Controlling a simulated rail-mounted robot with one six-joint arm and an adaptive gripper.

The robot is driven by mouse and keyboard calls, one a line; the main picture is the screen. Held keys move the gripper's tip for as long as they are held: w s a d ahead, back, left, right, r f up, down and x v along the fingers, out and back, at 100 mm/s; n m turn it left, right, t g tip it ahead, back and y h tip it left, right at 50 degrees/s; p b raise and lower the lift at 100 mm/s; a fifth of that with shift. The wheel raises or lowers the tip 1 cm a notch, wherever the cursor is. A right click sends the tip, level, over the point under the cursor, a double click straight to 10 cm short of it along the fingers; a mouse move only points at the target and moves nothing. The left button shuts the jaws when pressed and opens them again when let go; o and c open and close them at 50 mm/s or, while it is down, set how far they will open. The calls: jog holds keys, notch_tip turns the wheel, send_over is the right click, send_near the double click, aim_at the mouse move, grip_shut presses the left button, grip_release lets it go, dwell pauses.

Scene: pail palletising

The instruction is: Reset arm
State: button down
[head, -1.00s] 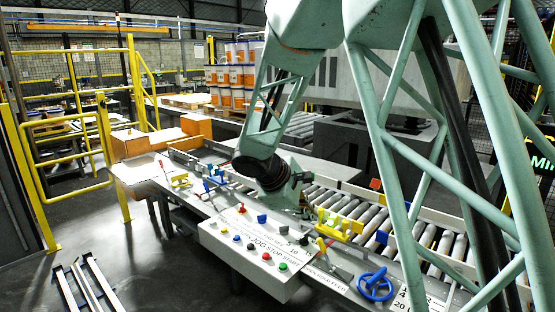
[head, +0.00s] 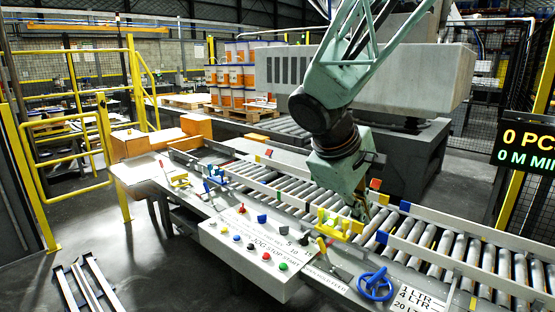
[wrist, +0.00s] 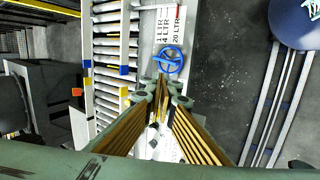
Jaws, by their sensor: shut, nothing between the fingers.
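My arm reaches down from the top of the head view, and my gripper (head: 362,208) hangs over the roller conveyor (head: 424,240). Its fingers are small and partly hidden there. In the wrist view my gripper (wrist: 163,88) points away from the camera with its two fingers close together. It is shut and nothing shows between them. The blue handwheel (wrist: 168,59) lies just beyond the fingertips in that view; the head view shows it on the panel's front right (head: 375,284).
The control panel (head: 243,245) with coloured buttons and the yellow clamp (head: 333,226) are near my gripper. Stacked orange-and-white pails (head: 232,76) stand at the back. A yellow guard fence (head: 70,155) is at left. A display (head: 527,146) reading 0 hangs at right.

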jog(key=s+d+r+m+y, duration=0.1)
jog(key=s+d+r+m, duration=0.1)
jog(key=s, duration=0.7)
jog(key=s+d+r+m+y, duration=0.1)
jog(key=s+d+r+m, duration=0.15)
jog(key=s, duration=0.75)
jog(key=s+a+m+y, duration=0.2)
jog(key=s+a+m, duration=0.2)
jog(key=s, duration=1.1)
jog(key=shift+s+a+y, duration=0.15)
jog(key=shift+s+y, duration=0.2)
jog(key=shift+y, duration=0.05)
